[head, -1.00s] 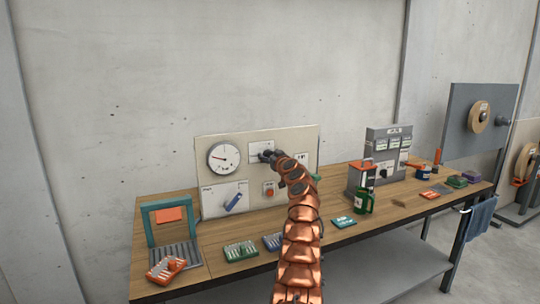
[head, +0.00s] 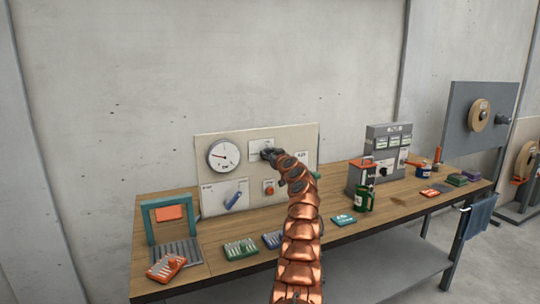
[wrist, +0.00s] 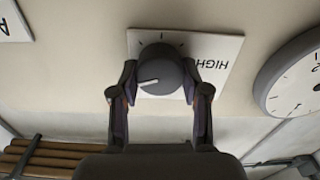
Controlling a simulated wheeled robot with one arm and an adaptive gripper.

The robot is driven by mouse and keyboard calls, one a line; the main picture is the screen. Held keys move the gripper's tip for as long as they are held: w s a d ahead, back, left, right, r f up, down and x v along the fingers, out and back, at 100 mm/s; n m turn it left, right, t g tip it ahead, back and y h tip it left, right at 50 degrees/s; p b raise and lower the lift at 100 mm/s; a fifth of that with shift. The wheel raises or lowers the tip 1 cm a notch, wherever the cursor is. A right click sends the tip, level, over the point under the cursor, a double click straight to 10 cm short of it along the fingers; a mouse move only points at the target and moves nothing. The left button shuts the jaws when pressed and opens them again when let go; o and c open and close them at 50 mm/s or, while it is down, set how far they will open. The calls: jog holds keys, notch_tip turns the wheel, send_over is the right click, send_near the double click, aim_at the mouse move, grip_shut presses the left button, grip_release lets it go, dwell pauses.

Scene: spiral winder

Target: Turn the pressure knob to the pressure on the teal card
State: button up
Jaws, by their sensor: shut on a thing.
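The pressure knob, a round dark grey knob with a white pointer line, shows in the wrist view (wrist: 160,62) on a white plate (wrist: 222,48) marked HIGH, upside down there. My gripper (wrist: 158,80) has one finger on each side of the knob and is shut on it. The white line points to the left and slightly down in that view. In the head view my gripper (head: 269,154) is at the upper middle of the beige panel (head: 285,139) and hides most of the knob. The teal card (head: 344,221) lies flat on the bench; its writing is too small to read.
A round gauge (head: 224,155) is left of the knob, with a blue-handled lever (head: 233,200) below it and a red button (head: 268,187) below the knob. A teal frame (head: 150,222), colored trays and a grey machine (head: 388,140) also stand on the bench (head: 215,262).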

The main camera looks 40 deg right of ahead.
jog(key=m, duration=0.3)
jog(key=shift+d+f, duration=0.1)
jog(key=m, duration=0.4)
jog(key=shift+m, duration=0.3)
jog(key=m, duration=0.3)
jog(key=shift+m, duration=0.3)
jog(key=shift+s+d+m, duration=0.1)
jog(key=shift+d+m, duration=0.05)
jog(key=shift+m, duration=1.95)
jog(key=o, duration=1.1)
jog(key=shift+o, duration=0.2)
